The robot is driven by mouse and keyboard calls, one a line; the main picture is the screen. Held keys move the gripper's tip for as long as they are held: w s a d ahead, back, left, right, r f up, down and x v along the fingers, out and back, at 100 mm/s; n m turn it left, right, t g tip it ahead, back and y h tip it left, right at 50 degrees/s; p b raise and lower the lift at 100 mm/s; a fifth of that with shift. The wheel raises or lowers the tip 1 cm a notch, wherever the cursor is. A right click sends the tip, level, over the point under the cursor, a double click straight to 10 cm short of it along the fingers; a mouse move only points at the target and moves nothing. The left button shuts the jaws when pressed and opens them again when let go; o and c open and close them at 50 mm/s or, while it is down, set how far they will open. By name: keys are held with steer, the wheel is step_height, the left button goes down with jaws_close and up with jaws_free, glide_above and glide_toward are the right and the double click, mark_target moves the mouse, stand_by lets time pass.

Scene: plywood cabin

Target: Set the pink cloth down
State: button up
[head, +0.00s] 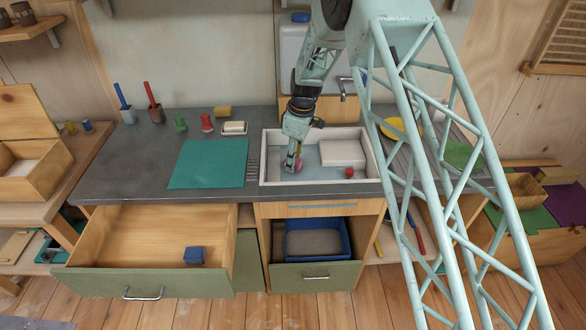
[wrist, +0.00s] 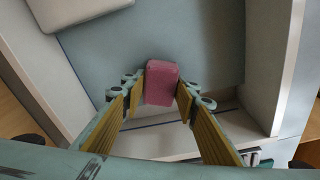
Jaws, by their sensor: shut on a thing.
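The pink cloth (wrist: 162,83) shows in the wrist view as a small folded, block-like piece between the fingertips of my gripper (wrist: 158,95). My gripper is shut on it. In the head view my gripper (head: 293,166) points down inside the left part of a white-rimmed basin (head: 264,165) set in the counter. Only a little of the cloth shows there, beside the fingers. I cannot tell whether the cloth touches the basin floor.
A white block (head: 343,153) and a small red object (head: 349,172) are in the basin's right part. A teal mat (head: 208,164) lies left of the basin. A white soap-like block on a dish (head: 234,128) and a yellow sponge (head: 223,112) stand behind. Two drawers below are open.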

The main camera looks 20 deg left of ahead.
mark_target(297, 160)
steer(key=shift+f, duration=1.85)
steer(key=shift+f+b, duration=0.15)
steer(key=shift+b, duration=0.2)
steer(key=o, duration=0.8)
steer(key=shift+r, duration=0.2)
steer(key=shift+d+r+p, duration=0.25)
steer(key=shift+r+p, duration=0.1)
steer(key=shift+r, duration=1.65)
steer(key=shift+d+r+p, duration=0.2)
steer(key=shift+r+p, duration=0.1)
steer(key=shift+r, duration=1.65)
steer(key=shift+d+r+p, duration=0.25)
steer(key=shift+r+p, duration=0.1)
steer(key=shift+r, duration=1.65)
steer(key=shift+d+r, duration=0.1)
